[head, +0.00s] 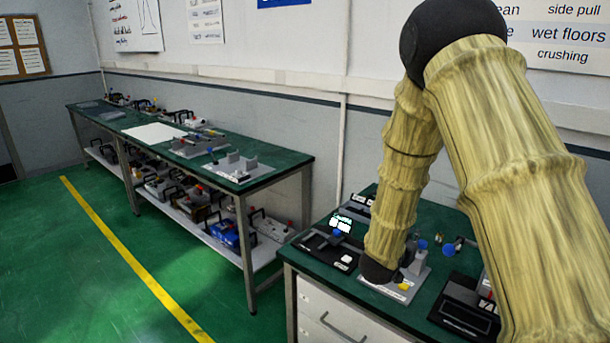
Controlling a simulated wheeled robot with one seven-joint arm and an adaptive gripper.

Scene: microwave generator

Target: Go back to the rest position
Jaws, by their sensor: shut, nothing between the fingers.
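My arm, with a bark-like yellow covering, rises at the right of the head view, bends at a dark elbow near the top and comes down over the green bench (305,252). Its forearm ends in a dark joint above a grey plate device (414,285) with a small yellow part and grey blocks.
A black device with a small lit screen (341,223) stands left of the forearm. A black tray-like device (464,318) lies to the right. A long green workbench (290,160) with several devices runs along the wall. The green floor (90,270) at left is clear.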

